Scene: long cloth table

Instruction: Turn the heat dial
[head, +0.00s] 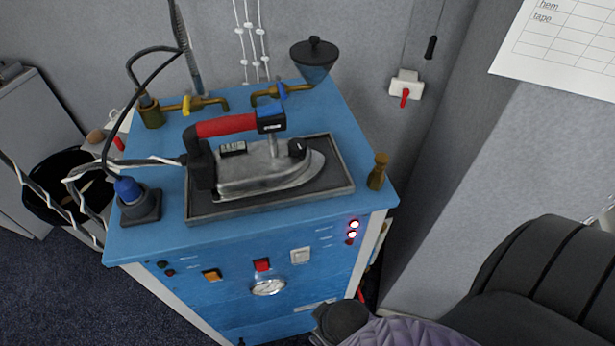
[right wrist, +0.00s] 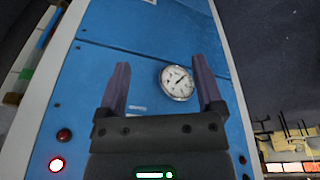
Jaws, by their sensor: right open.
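A steam iron (head: 260,165) with a red handle rests on a dark tray on the blue station's top. A black round knob (head: 297,149) sits on the iron's front; it could be the heat dial, but I cannot be sure. A round white gauge (head: 268,287) is on the station's front panel. The gauge also shows in the right wrist view (right wrist: 177,82). My right gripper (right wrist: 160,84) is open and empty, facing the front panel, with the gauge seen between its fingers nearer the right one. In the head view its fingers are hidden. My left gripper is out of view.
The blue station (head: 140,243) has switches and lit lights (head: 353,225) on its front. A blue-topped plug fitting (head: 138,198), brass pipes (head: 200,103), a black funnel (head: 314,58) and a brass peg (head: 378,171) surround the iron. Cables hang at left. A grey wall stands behind.

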